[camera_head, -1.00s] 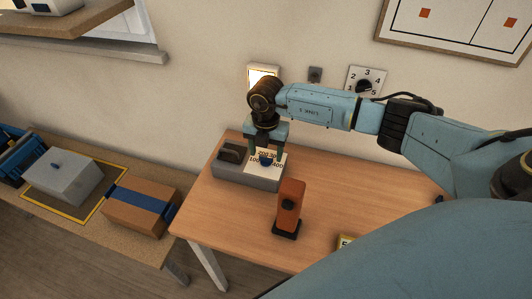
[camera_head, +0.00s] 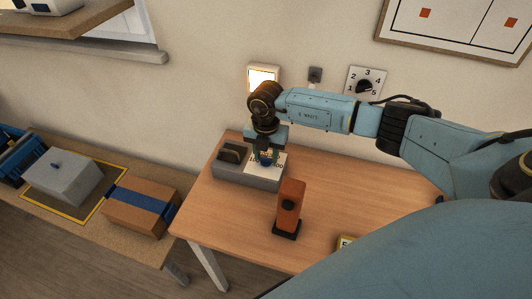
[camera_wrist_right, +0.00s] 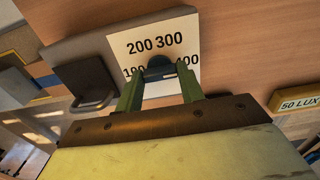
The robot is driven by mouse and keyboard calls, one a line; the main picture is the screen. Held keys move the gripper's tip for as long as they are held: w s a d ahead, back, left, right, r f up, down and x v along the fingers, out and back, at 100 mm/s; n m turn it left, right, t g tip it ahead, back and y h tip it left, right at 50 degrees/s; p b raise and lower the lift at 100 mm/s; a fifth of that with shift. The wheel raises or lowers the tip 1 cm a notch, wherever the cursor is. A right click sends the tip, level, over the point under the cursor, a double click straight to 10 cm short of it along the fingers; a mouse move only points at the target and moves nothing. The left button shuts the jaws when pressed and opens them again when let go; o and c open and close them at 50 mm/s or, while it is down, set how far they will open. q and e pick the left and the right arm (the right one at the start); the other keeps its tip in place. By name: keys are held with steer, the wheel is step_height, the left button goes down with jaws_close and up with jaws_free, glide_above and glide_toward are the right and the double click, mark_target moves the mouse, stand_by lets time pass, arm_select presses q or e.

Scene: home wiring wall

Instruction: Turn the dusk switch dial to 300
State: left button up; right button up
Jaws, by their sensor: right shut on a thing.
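The dusk switch dial is a dark blue knob (camera_wrist_right: 159,69) on a white face marked 100, 200, 300 and 400 (camera_wrist_right: 186,28). The face (camera_head: 280,161) lies on a grey box (camera_head: 247,178) on the wooden table. My right gripper (camera_head: 267,160) points down over the face. In the right wrist view its two green fingers (camera_wrist_right: 160,80) are shut on the knob, one on each side. The gripper partly covers the 100 and 400. The knob's pointer is hidden, so its setting cannot be told. My left gripper is not in view.
An orange upright device (camera_head: 289,205) stands in front. A yellow 50 LUX block (camera_wrist_right: 300,104) is to the right. A lit panel (camera_head: 263,78) and another numbered dial (camera_head: 366,80) are on the wall.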

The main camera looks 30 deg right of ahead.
mark_target(266, 157)
steer(key=shift+n, duration=0.3)
steer(key=n+b, duration=0.1)
steer(key=n, duration=0.4)
steer(key=shift+n+b, duration=0.35)
steer(key=shift+n, duration=0.05)
steer(key=n+b, duration=0.1)
steer(key=n, duration=0.4)
steer(key=shift+r+n+b, duration=0.1)
steer(key=shift+n+b, duration=0.2)
steer(key=o, duration=1)
step_height(266, 157, up, 13)
steer(key=shift+r, duration=0.15)
